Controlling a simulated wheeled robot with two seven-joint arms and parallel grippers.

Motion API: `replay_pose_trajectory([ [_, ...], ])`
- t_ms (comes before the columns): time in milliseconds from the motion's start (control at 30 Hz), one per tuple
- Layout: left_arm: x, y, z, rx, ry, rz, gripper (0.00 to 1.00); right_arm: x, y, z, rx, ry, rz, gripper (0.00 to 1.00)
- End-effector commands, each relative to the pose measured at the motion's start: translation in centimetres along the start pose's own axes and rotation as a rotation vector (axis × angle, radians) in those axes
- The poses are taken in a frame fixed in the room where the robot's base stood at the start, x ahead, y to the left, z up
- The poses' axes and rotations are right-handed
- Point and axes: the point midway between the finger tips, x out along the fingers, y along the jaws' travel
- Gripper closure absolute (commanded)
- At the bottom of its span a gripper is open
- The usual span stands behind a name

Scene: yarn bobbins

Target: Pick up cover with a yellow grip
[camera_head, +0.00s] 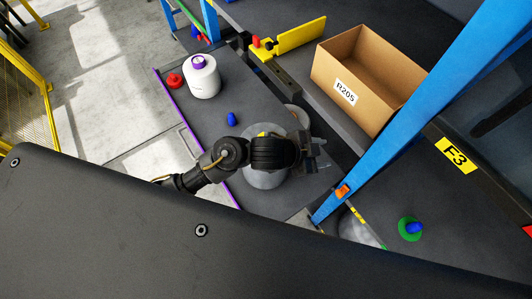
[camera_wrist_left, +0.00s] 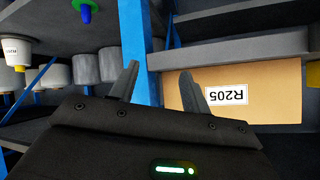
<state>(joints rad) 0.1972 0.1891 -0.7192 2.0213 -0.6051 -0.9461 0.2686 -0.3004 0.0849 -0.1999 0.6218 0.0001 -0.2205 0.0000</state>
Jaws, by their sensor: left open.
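My left gripper (camera_head: 318,154) is open and empty, above the dark shelf to the left of the blue post. Its two spread fingers also show in the left wrist view (camera_wrist_left: 159,72), with nothing between them. A small yellow patch (camera_head: 264,130) shows just behind my left arm, over a large grey round thing (camera_head: 262,180). My arm hides much of both, so I cannot tell whether the yellow is a cover's grip. My right gripper is not in view.
A cardboard box (camera_head: 352,72) labelled R205 stands beyond my gripper, near a blue post (camera_head: 440,75). A white bobbin (camera_head: 203,82) with a purple top, a red cover (camera_head: 175,81) and a blue grip (camera_head: 232,119) are on the dark shelf. A green cover (camera_head: 403,233) lies right.

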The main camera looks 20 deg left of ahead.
Motion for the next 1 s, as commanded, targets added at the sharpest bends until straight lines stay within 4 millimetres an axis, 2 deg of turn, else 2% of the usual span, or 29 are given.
replay_pose_trajectory([
  [33, 0.7, 0.3, -2.4, 0.136, 0.039, 0.06, 0.53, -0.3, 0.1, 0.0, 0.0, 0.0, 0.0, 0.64],
  [100, 1.4, 1.9, -3.9, 0.314, 0.067, 0.171, 0.53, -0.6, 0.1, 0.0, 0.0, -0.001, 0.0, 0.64],
  [167, 1.6, 2.8, -3.8, 0.456, 0.056, 0.27, 0.53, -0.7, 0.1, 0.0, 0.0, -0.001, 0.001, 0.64],
  [267, 1.2, 2.6, -1.4, 0.66, -0.029, 0.429, 0.53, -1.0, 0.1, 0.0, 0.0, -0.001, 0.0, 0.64],
  [367, -0.3, 0.1, 2.2, 0.802, -0.177, 0.559, 0.53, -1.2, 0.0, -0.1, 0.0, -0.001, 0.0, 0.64],
  [500, -3.6, -5.2, 6.7, 0.897, -0.411, 0.676, 0.53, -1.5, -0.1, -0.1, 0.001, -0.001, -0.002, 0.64],
  [600, -5.9, -8.6, 8.6, 0.914, -0.544, 0.718, 0.53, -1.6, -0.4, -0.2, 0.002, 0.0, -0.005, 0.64],
  [700, -7.5, -10.7, 9.6, 0.915, -0.628, 0.738, 0.53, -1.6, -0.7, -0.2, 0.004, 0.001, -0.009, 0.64],
  [833, -8.4, -11.7, 10.0, 0.912, -0.671, 0.747, 0.53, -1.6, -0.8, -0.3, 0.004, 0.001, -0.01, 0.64],
  [1000, -8.0, -11.4, 10.7, 0.908, -0.671, 0.75, 0.53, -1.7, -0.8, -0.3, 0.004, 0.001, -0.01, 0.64],
])
